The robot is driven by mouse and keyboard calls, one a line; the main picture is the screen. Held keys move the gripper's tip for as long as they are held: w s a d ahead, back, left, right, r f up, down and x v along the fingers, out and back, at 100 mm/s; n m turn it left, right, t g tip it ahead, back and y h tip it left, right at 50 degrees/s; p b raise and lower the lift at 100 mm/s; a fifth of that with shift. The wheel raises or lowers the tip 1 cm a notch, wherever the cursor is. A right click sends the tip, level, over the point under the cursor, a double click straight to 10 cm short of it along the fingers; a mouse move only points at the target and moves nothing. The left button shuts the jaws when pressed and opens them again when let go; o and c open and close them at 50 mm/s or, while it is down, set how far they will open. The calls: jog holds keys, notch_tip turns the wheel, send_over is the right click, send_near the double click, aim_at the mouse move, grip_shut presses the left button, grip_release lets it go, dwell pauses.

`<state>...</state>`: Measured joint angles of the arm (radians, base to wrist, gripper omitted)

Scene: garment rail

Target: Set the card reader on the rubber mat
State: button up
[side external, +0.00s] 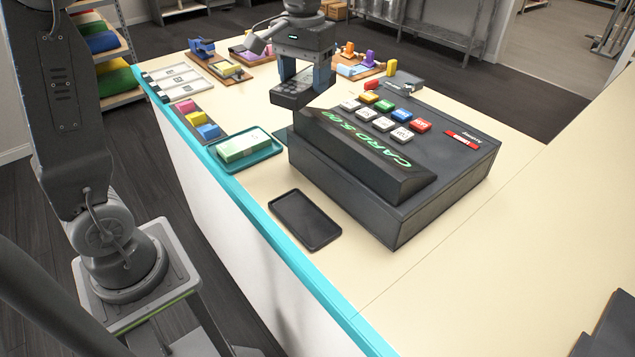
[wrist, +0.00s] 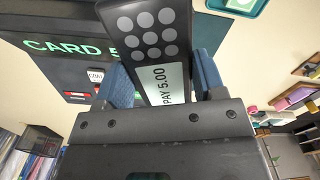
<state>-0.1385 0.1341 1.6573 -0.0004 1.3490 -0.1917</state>
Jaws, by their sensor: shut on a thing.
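The card reader (side external: 291,97) is dark, with round grey keys and a light screen reading "PAY 5.00" in the wrist view (wrist: 150,38). My gripper (side external: 304,80) is shut on it, with a blue finger on each side, and holds it above the counter behind the cash register. In the wrist view my gripper (wrist: 162,85) has the screen end between its fingers.
The cash register (side external: 400,170), reading "CARD 5.00", is a large obstacle beside the black mat. A dark flat piece (side external: 281,133) lies partly hidden behind the register. Coloured blocks (side external: 195,116) sit farther back.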

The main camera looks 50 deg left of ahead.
jog(key=w+m, duration=0.3)
jog(key=shift+d+m, duration=0.25)
jog(key=shift+m, duration=0.15)
jog(key=w+a+f, duration=0.2)
jog(key=a+f, duration=0.1)
jog(key=a, duration=0.7)
jog(key=w+a+f, duration=0.2)
jog(key=a+f, duration=0.1)
jog(key=a, duration=0.7)
jog(key=w+a+f, duration=0.1)
jog(key=a+f, duration=0.1)
jog(key=a, duration=0.8)
jog(key=w+d+f, duration=0.2)
jog(key=w, duration=0.1)
jog(key=w+d+f, duration=0.2)
jog(key=w, duration=0.1)
jog(key=w+d+f, duration=0.3)
jog(key=shift+w, duration=0.15)
jog(key=shift+f, duration=1.95)
jog(key=shift+f, duration=0.2)
jog(key=o, duration=1.1)
jog(key=shift+c, duration=0.2)
jog(key=shift+r, duration=0.15)
